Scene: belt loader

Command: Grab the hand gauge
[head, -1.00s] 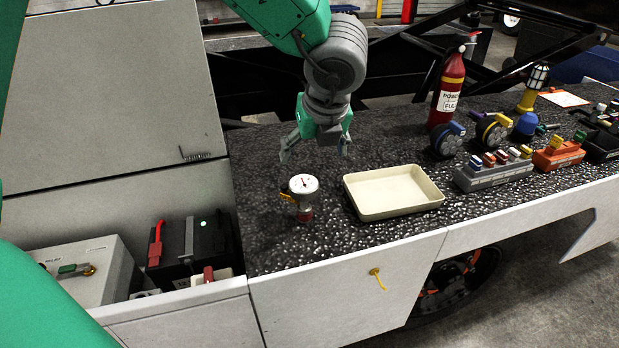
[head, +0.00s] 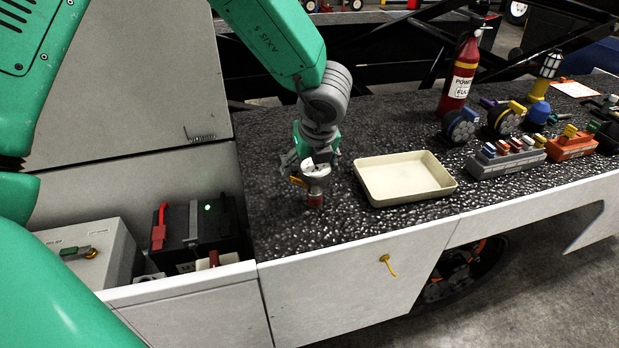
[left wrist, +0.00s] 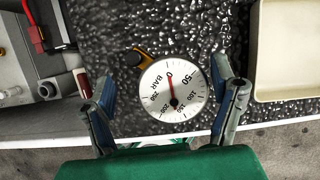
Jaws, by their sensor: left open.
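The hand gauge (head: 315,180) stands upright on the black speckled deck, left of the cream tray. It has a white round dial, a yellow lever at its left and a red base. In the left wrist view its dial (left wrist: 172,90) faces the camera, marked BAR, with a red needle. In the left wrist view the open fingers of the left gripper (left wrist: 168,100) are on either side of the dial, with gaps showing. My right gripper is not in view.
The cream tray (head: 452,187) is close to the right of the gauge. A red extinguisher (head: 460,75), valves and lever blocks (head: 508,157) stand further right. At left are a sunken bay with a black battery box (head: 195,235) and a grey panel wall.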

